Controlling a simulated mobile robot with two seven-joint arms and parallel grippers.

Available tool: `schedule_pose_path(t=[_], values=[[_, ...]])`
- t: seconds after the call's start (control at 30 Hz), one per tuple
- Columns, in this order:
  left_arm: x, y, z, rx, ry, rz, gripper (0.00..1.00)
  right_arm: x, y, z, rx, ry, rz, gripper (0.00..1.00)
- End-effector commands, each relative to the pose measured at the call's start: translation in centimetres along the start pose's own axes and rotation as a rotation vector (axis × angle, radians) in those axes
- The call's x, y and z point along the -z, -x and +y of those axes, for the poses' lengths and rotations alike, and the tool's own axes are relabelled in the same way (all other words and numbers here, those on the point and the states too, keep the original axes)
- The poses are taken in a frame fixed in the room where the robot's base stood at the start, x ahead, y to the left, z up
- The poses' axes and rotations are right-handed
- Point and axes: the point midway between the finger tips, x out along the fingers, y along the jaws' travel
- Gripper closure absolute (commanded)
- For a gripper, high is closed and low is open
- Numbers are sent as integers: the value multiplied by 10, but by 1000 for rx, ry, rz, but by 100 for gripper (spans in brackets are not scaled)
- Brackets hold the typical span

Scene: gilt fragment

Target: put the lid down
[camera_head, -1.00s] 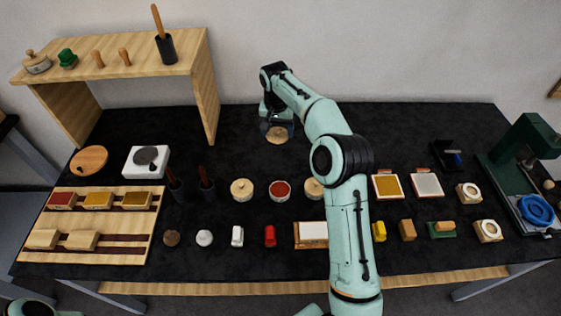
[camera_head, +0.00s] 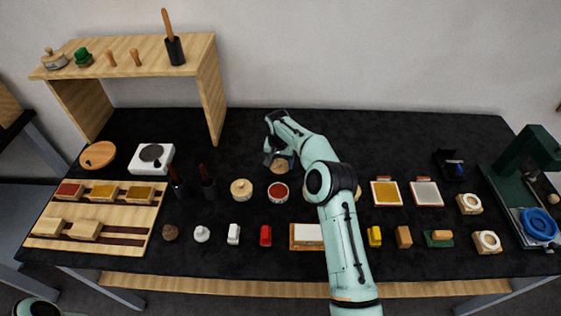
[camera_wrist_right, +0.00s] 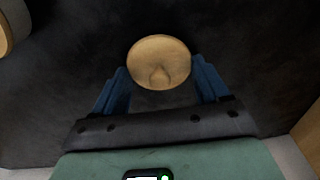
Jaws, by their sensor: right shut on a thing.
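The lid (camera_head: 281,168) is a round, pale wooden disc. In the right wrist view the lid (camera_wrist_right: 158,52) shows with a small knob, between the two blue fingers. My right gripper (camera_head: 279,157) is shut on it, just behind the open pot of red stuff (camera_head: 279,191) in the head view. In the right wrist view my right gripper (camera_wrist_right: 160,70) has one finger on each side of the lid. Whether the lid touches the table is hard to tell. My left gripper is not in view.
A lidded pot (camera_head: 241,189) stands left of the red one; another is mostly hidden behind my right arm. Dark table (camera_head: 385,140) is clear behind the pots. A wooden shelf (camera_head: 207,90) stands at the left, a green press (camera_head: 535,155) at the right.

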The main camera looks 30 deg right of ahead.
Motion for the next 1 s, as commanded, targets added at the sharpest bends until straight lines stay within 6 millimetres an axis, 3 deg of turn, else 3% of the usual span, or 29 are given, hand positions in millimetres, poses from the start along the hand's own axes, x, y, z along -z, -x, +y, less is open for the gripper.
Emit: schedule_pose_path(t=[0.23,0.27,0.3,0.33,0.67,1.0], values=[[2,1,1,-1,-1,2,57,0,-1,-1,1,1,1,54],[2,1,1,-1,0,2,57,0,-1,-1,2,1,1,19],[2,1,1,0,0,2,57,0,-1,-1,2,1,1,6],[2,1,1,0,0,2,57,0,-1,-1,2,1,1,0],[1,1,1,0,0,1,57,1,7,-1,3,0,3,0],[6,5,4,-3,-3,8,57,2,75,-2,4,1,5,0]])
